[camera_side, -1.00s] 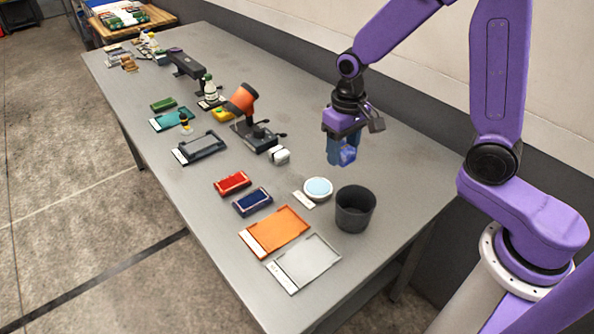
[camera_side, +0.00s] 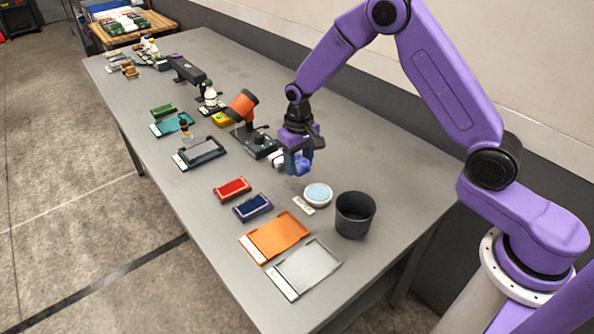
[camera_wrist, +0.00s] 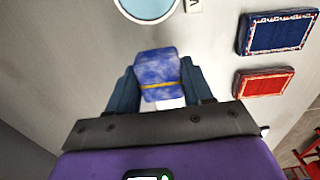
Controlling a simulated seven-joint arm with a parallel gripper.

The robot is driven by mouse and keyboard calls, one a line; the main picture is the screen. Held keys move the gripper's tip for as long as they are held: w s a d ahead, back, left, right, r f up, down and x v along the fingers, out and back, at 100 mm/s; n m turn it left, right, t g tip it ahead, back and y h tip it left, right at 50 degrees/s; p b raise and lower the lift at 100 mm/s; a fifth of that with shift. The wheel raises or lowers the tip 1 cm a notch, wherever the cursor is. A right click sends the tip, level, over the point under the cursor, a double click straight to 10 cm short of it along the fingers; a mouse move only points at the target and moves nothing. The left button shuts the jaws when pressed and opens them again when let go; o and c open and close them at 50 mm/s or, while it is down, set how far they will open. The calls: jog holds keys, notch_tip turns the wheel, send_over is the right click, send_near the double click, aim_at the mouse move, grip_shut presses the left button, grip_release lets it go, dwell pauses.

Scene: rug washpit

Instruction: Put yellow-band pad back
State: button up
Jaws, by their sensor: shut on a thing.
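The yellow-band pad (camera_wrist: 156,68) is mottled blue with a thin yellow stripe and a white lower part. My gripper (camera_wrist: 158,84) is shut on it, a blue finger on each side. In the side view my gripper (camera_side: 297,165) holds the pad (camera_side: 304,168) above the table, apart from it, just behind a round white dish with a pale blue face (camera_side: 318,192). The dish also shows at the top of the wrist view (camera_wrist: 148,6). The pad's far side is hidden.
Red (camera_side: 232,189) and blue (camera_side: 252,207) patterned blocks lie left of the dish. An orange tray (camera_side: 276,237), a pale grey tray (camera_side: 308,268) and a dark bin (camera_side: 355,214) are nearer. An orange-headed device (camera_side: 242,105) and a white block (camera_side: 279,160) stand beyond. Bare table (camera_side: 370,145) lies right.

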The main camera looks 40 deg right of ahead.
aim_at(297, 171)
jog(key=shift+w+f, duration=0.2)
jog(key=shift+f, duration=0.05)
jog(key=shift+w+f, duration=0.1)
jog(key=shift+f, duration=1.55)
jog(key=shift+f, duration=0.1)
jog(key=o, duration=0.9)
jog(key=shift+o, duration=0.2)
